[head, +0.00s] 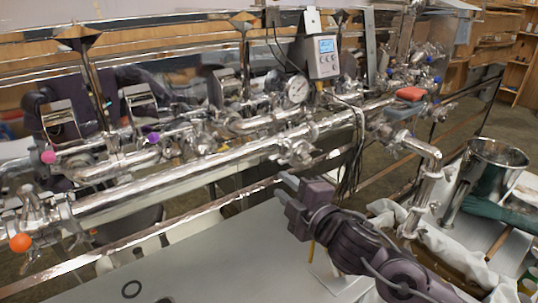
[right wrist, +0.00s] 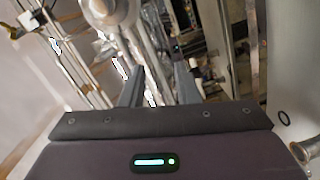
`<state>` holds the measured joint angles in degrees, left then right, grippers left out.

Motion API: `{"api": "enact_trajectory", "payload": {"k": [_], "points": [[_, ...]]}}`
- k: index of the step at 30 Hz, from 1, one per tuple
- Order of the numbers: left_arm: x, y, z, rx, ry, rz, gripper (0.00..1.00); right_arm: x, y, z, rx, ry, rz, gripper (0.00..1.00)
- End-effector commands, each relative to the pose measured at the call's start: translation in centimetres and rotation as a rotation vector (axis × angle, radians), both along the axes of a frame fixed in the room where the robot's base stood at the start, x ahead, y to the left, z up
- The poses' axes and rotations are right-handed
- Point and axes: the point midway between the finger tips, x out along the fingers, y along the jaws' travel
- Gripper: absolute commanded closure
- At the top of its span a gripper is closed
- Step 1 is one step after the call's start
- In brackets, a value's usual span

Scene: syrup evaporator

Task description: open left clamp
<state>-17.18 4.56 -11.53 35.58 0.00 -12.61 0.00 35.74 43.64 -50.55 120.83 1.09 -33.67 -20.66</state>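A shiny steel pipe (head: 190,171) runs across the head view with several clamp-like fittings on it. One fitting (head: 66,214) is at the far left, beside an orange ball knob (head: 20,243). Another fitting (head: 296,152) is near the middle. I cannot tell which is the left clamp, or whether either is open. My right gripper (head: 283,188) is below and in front of the middle fitting, apart from the pipe. In the right wrist view its two fingers (right wrist: 160,84) are spread with nothing between them, and blurred pipework lies beyond. My left gripper is not in view.
A pressure gauge (head: 298,89) and a grey display box (head: 323,57) with hanging cables stand above the pipe. A red-handled part (head: 410,94) is to the right. A steel pot (head: 484,178) stands at far right. The grey surface (head: 215,262) in front is mostly clear.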

Motion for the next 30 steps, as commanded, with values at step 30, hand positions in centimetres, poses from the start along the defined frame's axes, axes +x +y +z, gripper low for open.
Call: {"api": "enact_trajectory", "payload": {"k": [30], "points": [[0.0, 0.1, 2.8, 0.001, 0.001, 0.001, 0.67, 7.9, 3.7, 3.4, -0.157, -0.199, 0.093, 0.71]]}}
